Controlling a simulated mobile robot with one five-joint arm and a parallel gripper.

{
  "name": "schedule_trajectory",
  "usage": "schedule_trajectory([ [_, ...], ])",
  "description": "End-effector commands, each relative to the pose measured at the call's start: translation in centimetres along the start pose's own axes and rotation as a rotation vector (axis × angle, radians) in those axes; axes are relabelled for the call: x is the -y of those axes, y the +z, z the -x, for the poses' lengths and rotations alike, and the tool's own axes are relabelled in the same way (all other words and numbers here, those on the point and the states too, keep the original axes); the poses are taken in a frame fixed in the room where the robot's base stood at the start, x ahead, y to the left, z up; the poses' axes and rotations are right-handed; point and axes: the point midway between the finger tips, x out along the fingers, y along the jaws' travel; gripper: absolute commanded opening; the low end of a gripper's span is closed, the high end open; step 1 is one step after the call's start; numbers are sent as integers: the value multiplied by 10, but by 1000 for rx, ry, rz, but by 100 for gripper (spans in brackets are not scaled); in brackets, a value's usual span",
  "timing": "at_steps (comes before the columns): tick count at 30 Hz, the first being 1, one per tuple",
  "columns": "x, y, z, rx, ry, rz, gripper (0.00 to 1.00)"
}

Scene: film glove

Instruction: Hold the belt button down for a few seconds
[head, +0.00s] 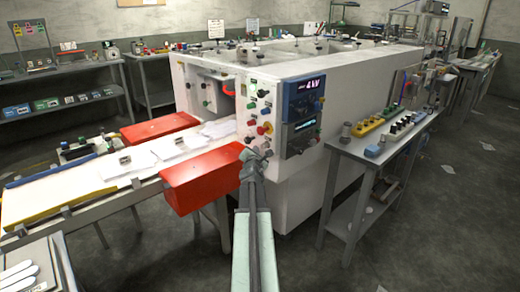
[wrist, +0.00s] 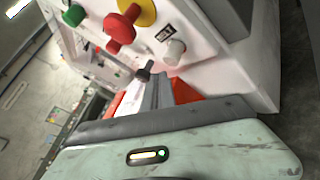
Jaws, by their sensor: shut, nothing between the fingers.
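The control panel (head: 262,115) on the front corner of the white machine carries several coloured buttons and knobs. My gripper (head: 255,154) is shut and empty at the panel's lower part. In the wrist view the gripper (wrist: 155,92) points at the panel's lower edge, near a small black knob (wrist: 145,71) and a grey-white button (wrist: 172,51). A red mushroom button (wrist: 120,28), a green button (wrist: 74,15) and a yellow-collared button (wrist: 140,10) sit above. The labels are too small to read, so I cannot tell which is the belt button, or whether the fingertips touch one.
Red covers (head: 200,184) flank the white conveyor belt (head: 120,167) at left. A blue display unit (head: 303,115) is right of the buttons. A side table (head: 340,150) with small parts stands at right. The floor at far right is mostly clear.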

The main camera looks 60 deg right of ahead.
Motion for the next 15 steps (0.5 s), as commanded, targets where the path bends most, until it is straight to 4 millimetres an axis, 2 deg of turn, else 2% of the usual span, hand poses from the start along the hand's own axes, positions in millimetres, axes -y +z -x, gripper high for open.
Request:
schedule_trajectory([
  [15,7,6,-5,0,0,-2,0],
])
